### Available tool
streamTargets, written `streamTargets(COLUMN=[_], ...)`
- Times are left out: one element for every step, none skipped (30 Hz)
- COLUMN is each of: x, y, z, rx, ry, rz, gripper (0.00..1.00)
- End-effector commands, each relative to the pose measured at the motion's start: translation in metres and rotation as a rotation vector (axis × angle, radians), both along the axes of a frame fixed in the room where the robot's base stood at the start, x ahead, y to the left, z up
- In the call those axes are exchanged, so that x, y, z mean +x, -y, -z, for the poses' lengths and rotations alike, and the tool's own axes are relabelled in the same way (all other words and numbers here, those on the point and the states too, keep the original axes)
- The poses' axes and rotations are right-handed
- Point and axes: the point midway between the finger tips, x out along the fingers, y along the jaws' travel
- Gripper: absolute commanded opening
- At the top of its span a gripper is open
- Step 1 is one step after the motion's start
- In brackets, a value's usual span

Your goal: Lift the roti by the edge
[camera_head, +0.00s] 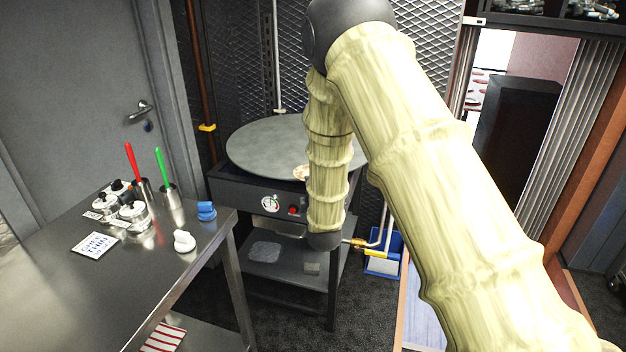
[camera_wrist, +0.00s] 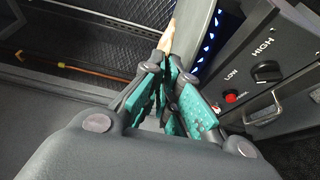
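The roti (camera_head: 300,172) is a small tan patch near the front rim of the round grey griddle (camera_head: 262,146) in the head view. My forearm hides the rest of it. In the wrist view a tan strip, apparently the roti (camera_wrist: 168,38), shows just beyond my fingertips, beside the griddle's edge (camera_wrist: 191,28). My gripper (camera_wrist: 168,66) has teal-padded fingers close together, with a narrow gap between them. Whether they pinch the roti or only flank it cannot be told. In the head view my gripper is hidden behind my arm.
The burner's front panel (camera_wrist: 262,85) with knob and red button lies close right of my fingers; blue flames (camera_wrist: 207,45) show under the griddle. A steel table (camera_head: 130,262) with pots and utensil cups stands at left. A mesh wall (camera_head: 240,60) rises behind.

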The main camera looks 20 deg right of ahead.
Motion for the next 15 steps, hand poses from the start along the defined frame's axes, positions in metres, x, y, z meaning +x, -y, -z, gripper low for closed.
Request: streamTargets(x=[-0.006,-0.009,-0.013,-0.016,-0.019,-0.023,-0.026,-0.029,-0.032,-0.035,-0.036,-0.038,-0.039,-0.04,-0.04], y=[-0.002,-0.002,-0.003,-0.003,-0.004,-0.005,-0.005,-0.006,-0.006,-0.007,-0.007,-0.007,-0.008,-0.008,-0.008], z=[-0.004,-0.004,-0.006,-0.007,-0.008,-0.01,-0.011,-0.012,-0.013,-0.014,-0.014,-0.015,-0.015,-0.015,-0.015], rx=[-0.002,-0.002,-0.002,-0.001,-0.001,-0.001,-0.001,-0.001,-0.002,-0.002,-0.002,-0.001,-0.001,-0.001,0.0], ry=[0.0,-0.001,-0.002,-0.001,-0.001,-0.001,-0.001,-0.001,-0.001,-0.001,-0.001,0.0,0.0,0.0,0.001], rz=[-0.001,-0.001,-0.001,-0.001,-0.001,0.0,0.0,-0.001,-0.001,-0.001,-0.001,-0.001,-0.001,-0.001,-0.001], gripper=[0.0,0.0,0.0,0.0,0.0,0.0,0.0,0.0,0.0,0.0,0.0,0.0,0.0,0.0,0.0])
